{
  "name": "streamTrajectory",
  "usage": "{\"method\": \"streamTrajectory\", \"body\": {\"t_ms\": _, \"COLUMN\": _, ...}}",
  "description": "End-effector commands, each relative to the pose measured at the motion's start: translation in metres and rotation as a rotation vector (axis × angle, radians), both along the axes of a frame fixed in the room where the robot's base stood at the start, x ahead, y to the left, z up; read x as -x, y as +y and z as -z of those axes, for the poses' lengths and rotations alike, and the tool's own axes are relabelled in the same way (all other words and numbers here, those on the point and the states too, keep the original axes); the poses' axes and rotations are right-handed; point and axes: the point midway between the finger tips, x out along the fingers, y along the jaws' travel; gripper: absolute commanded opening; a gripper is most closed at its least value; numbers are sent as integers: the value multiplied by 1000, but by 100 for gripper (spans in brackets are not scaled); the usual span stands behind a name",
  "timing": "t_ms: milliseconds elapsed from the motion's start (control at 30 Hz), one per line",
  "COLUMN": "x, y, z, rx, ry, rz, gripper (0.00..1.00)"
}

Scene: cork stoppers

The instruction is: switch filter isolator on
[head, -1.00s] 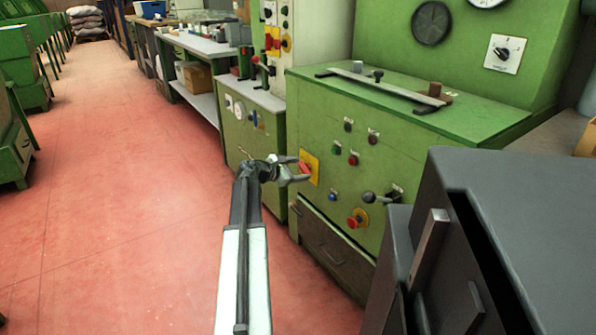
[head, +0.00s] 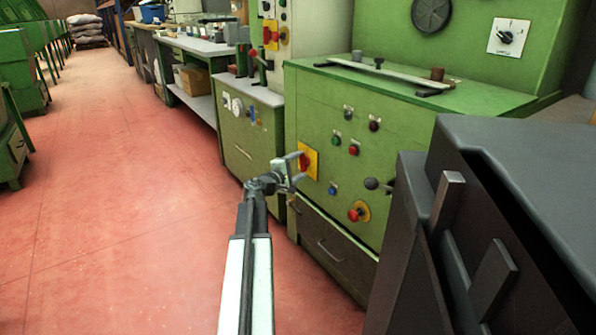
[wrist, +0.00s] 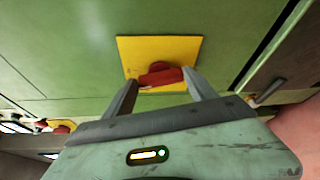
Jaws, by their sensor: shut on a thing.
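A red rotary switch handle (wrist: 161,76) on a yellow square plate (wrist: 188,48) sits on the front of the green machine cabinet (head: 318,110). The yellow plate also shows in the head view (head: 313,162). My gripper (wrist: 163,82) has one finger on each side of the red handle and is shut on it. In the head view my gripper (head: 297,165) reaches the plate from the left and partly covers the handle. The handle lies nearly level in the wrist view, slightly tilted. Any marking on the plate is too small to read.
Small buttons (head: 353,150), a black-ball lever (head: 371,184) and a red stop button on yellow (head: 356,213) are on the same panel. A dark grey cabinet (head: 520,190) stands close at the right. The red floor (head: 120,220) at the left is clear.

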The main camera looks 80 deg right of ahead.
Motion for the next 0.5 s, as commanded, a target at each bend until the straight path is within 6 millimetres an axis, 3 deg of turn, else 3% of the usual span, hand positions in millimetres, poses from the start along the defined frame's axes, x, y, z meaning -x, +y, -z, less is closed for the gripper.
{"method": "streamTrajectory", "body": {"t_ms": 500, "x": 3, "y": 2, "z": 3, "rx": 98, "ry": -94, "rz": 7, "gripper": 25}}
